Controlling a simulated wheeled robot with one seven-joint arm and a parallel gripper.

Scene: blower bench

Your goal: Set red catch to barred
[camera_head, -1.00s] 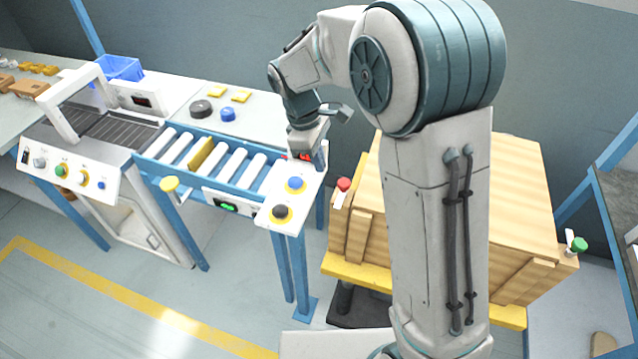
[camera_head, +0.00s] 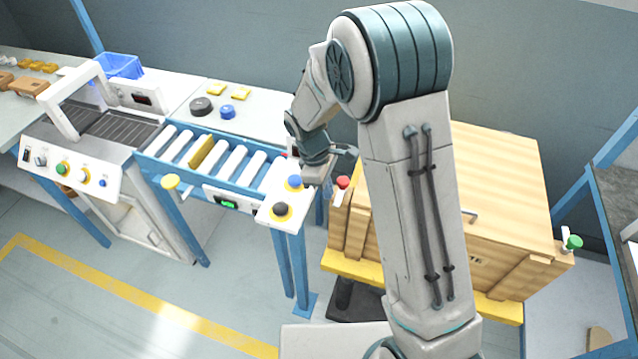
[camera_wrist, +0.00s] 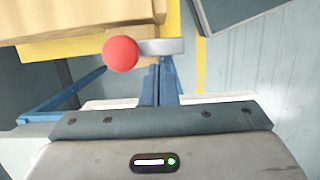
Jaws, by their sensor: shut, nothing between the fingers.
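The red catch (camera_head: 343,183) has a round red knob on a pale metal lever. It is mounted at the left end of the wooden crate (camera_head: 500,180). In the wrist view the red knob (camera_wrist: 121,53) is near the top, left of centre, with its grey lever lying sideways to the right. My gripper (camera_head: 316,178) is shut and empty. It is just left of the red knob in the head view and apart from it in the wrist view. The catch's position markings cannot be read.
The roller conveyor's button panel (camera_head: 286,200), with blue and black buttons, is close to my gripper on the left. A green-knobbed catch (camera_head: 574,243) is at the crate's right end. My arm covers part of the crate. Open floor (camera_head: 130,310) lies at the front left.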

